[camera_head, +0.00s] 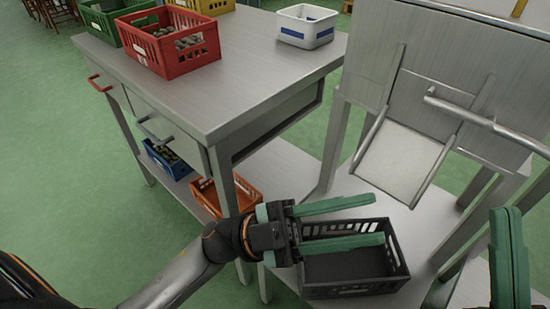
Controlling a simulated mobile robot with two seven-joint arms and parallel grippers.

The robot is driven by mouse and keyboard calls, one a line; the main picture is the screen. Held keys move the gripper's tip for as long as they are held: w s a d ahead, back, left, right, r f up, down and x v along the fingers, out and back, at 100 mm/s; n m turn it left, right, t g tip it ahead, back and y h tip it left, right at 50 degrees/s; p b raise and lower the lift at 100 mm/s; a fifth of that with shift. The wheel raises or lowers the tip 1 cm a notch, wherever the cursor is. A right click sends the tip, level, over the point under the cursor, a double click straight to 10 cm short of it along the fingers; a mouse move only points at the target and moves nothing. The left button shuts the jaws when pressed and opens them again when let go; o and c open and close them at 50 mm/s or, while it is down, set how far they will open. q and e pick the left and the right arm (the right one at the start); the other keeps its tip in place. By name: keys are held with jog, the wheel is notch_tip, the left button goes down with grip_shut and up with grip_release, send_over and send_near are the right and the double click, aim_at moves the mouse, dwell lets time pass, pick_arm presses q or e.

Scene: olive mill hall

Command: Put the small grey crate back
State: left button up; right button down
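The small grey crate (399,270) is dark, slatted and looks empty. It stands upright at the lower centre, on a low metal surface below a chute. My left gripper (384,220) reaches in from the left with its two green fingers apart. One finger passes over the crate's far side and the other over its inside. The far wall shows between them. I cannot tell whether either finger touches the crate. My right gripper (510,262) shows only partly at the right edge, apart from the crate, and its opening cannot be judged.
A steel table (245,65) bears a red crate (185,59) of dark items, a green crate (101,22), a yellow crate (207,5) and a white bin (307,27). Its lower shelf holds a blue crate (166,162) and an orange crate (207,197). A steel chute (400,160) overhangs the grey crate.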

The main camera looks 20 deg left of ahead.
pick_arm(q)
jog(key=w+a+r+n+t+y, duration=0.1)
jog(key=a+r+n+t+y, duration=0.2)
jog(key=a+n+t+y, duration=0.6)
jog(key=shift+w+a+n+t+y, duration=0.5)
jog(key=shift+n+t, duration=1.3)
jog(key=shift+t, duration=2.8)
